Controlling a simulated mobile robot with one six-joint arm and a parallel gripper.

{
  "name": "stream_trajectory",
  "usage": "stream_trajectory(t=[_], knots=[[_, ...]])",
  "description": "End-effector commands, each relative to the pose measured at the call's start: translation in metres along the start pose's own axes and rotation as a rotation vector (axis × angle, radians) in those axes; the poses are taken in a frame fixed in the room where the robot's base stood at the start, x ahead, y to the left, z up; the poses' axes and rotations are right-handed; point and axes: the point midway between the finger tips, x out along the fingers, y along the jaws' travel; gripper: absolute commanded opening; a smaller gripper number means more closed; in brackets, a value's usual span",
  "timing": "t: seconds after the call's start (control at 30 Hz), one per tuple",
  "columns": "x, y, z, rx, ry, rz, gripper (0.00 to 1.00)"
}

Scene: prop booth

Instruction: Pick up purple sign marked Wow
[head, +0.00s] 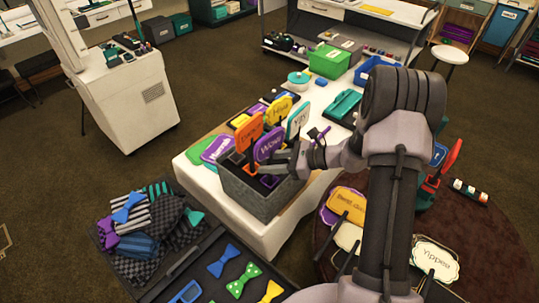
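The purple sign marked Wow (267,143) stands upright in a grey box (250,197) on the white table, in the head view. My gripper (276,160) reaches in from the right, with its fingers at the lower right edge of the purple sign. The fingers overlap the sign's lower part and handle. I cannot tell whether they touch it or whether they are open or shut. An orange sign (247,132), a yellow sign (279,109) and a white sign with a teal rim (298,119) stand close beside and behind it.
More signs lie left of the box, one green (203,151). A green bin (328,62) and a blue bin (371,70) stand at the table's back. An open case of bow ties (232,268) sits in front. Signs, one marked Yippee (434,258), lie at the right.

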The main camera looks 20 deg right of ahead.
Motion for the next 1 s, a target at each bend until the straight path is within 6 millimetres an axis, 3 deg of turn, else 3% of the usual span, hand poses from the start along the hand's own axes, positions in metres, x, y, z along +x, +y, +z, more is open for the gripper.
stream_trajectory(t=[0.1,0.3,0.67,1.0], knots=[[-0.001,0.0,0.0,0.0,0.0,0.0,0.4],[-0.001,0.0,0.0,0.0,0.0,0.0,0.01],[-0.002,0.0,0.003,-0.001,0.0,0.0,0.0],[-0.034,0.0,0.078,-0.004,0.001,-0.001,0.0]])
